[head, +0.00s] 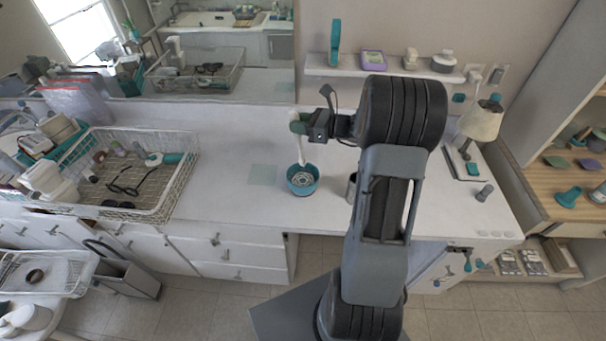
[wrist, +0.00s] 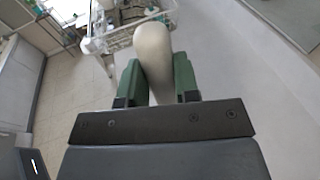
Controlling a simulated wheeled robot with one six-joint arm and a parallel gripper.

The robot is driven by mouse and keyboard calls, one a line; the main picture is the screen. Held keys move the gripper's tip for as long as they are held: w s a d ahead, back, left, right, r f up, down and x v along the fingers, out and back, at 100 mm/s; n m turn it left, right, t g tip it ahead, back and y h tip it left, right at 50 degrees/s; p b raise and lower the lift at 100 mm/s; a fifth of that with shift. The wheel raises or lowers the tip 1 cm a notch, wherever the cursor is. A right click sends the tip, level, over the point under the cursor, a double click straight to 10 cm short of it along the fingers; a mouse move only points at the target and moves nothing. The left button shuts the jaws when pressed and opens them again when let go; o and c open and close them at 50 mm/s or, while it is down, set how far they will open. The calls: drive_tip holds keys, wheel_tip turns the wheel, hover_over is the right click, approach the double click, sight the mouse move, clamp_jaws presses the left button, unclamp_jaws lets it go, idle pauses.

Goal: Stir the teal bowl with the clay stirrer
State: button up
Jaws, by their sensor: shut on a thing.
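The teal bowl (head: 303,180) stands on the white counter in the middle of the head view, with something pale and ring-like inside it. My gripper (head: 298,127) is above the bowl, its green fingers shut on a pale stirrer (head: 299,150) that points down toward the bowl. The stirrer's lower end appears at or just over the bowl's far rim; I cannot tell whether it is inside. In the wrist view the pale rounded end of the stirrer (wrist: 153,60) sits between the green fingers. The bowl does not show in the wrist view.
A wire basket (head: 186,188) with glasses and small items stands on the left of the counter. A metal cup (head: 352,186) is right of the bowl, partly behind my arm. A lamp (head: 480,122) stands further right. A flat pale green square (head: 262,175) lies left of the bowl.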

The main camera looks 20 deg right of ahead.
sight(298, 112)
drive_tip(key=shift+r, duration=0.15)
drive_tip(key=shift+r+p, duration=1.5)
drive_tip(key=shift+r, duration=0.4)
